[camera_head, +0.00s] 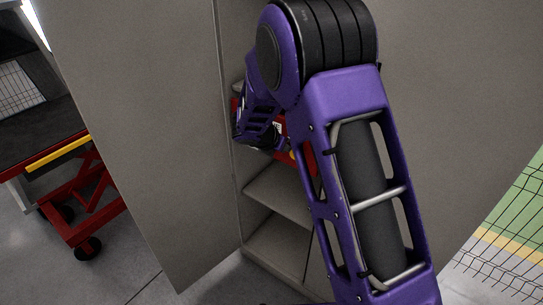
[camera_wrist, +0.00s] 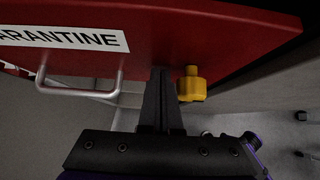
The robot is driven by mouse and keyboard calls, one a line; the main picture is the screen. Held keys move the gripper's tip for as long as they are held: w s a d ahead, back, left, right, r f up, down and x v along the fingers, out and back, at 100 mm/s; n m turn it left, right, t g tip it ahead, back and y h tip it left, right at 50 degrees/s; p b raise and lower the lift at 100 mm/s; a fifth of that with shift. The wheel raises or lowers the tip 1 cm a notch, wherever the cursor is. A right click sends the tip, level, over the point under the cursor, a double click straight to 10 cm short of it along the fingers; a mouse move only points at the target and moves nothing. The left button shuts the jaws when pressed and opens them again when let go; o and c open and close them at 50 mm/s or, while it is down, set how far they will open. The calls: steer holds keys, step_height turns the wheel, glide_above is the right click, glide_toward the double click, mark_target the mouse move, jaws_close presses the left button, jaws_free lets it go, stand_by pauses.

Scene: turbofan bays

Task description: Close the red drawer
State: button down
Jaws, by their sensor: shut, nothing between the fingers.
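The red drawer (camera_wrist: 200,30) fills the top of the wrist view. Its front has a white label ending in "ARANTINE", a pale metal bar handle (camera_wrist: 80,92) and a yellow knob-like part (camera_wrist: 191,86). My gripper (camera_wrist: 160,72) is shut and empty. Its fingertips are at the lower edge of the red front, between the handle and the yellow part; I cannot tell whether they touch it. In the head view, parts of the red drawer (camera_head: 303,160) show inside the grey cabinet, mostly hidden behind my purple arm. How far the drawer stands out is not clear.
The cabinet has open shelves (camera_head: 278,193) below the drawer and a tall grey door or side panel (camera_head: 140,130) on the left. A red wheeled cart (camera_head: 85,205) with a yellow bar stands farther left. A wire mesh fence (camera_head: 505,240) is at the right.

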steer(key=w+d, duration=0.2)
steer(key=w+d+p, duration=0.1)
steer(key=w+d, duration=0.1)
steer(key=w, duration=0.1)
steer(key=shift+p, duration=0.3)
steer(key=shift+w+d+r, duration=0.15)
steer(key=shift+w, duration=0.05)
steer(key=shift+w+d+r, duration=0.1)
